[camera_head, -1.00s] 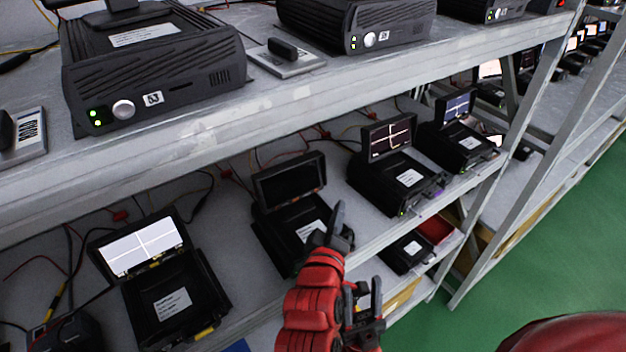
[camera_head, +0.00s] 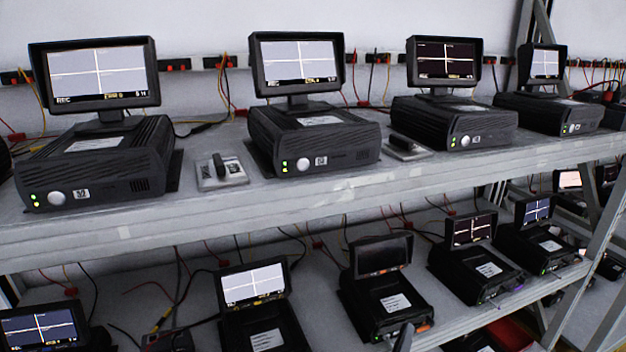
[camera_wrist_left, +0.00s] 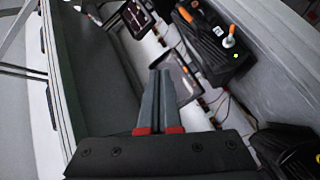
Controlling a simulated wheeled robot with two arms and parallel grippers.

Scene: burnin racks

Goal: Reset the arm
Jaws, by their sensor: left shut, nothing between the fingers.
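Only a dark tip of my left gripper (camera_head: 403,338) shows at the bottom edge of the head view, in front of a lower-shelf unit with a dark screen (camera_head: 380,257). In the left wrist view the two grey fingers of my left gripper (camera_wrist_left: 158,98) lie together, shut and empty. Their tips are close to a tilted screen (camera_wrist_left: 182,78) in that view; I cannot tell whether they touch it. The rest of my left arm is out of the head view. My right gripper is not in view.
The upper shelf (camera_head: 250,208) holds several black units with monitors, with small switch blocks (camera_head: 222,172) between some. The lower shelf holds more units with tilted screens (camera_head: 254,284). Cables run behind. A metal upright (camera_head: 605,215) stands at the right.

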